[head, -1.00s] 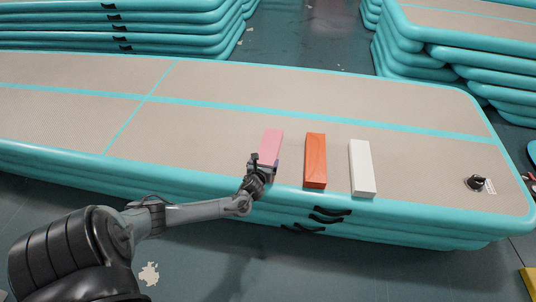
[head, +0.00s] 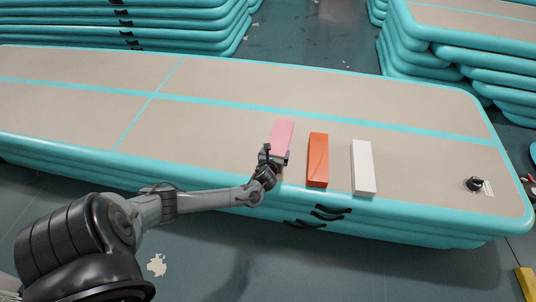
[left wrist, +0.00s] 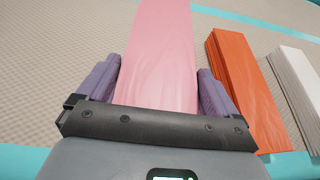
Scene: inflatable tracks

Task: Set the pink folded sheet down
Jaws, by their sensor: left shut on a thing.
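The pink folded sheet (head: 282,134) is a long flat strip at the front part of the inflatable track, left of an orange folded sheet (head: 317,160). My left gripper (head: 273,155) is shut on its near end. In the left wrist view the pink sheet (left wrist: 160,55) runs away from me between the two purple fingers of the gripper (left wrist: 158,90). I cannot tell whether the sheet touches the track or hangs just above it. My right gripper is not in view.
A white folded sheet (head: 362,168) lies right of the orange one. The stacked track (head: 220,100) has a teal edge and black handles (head: 328,213) at the front. A black valve (head: 474,184) sits at the right end. The track's left part is clear.

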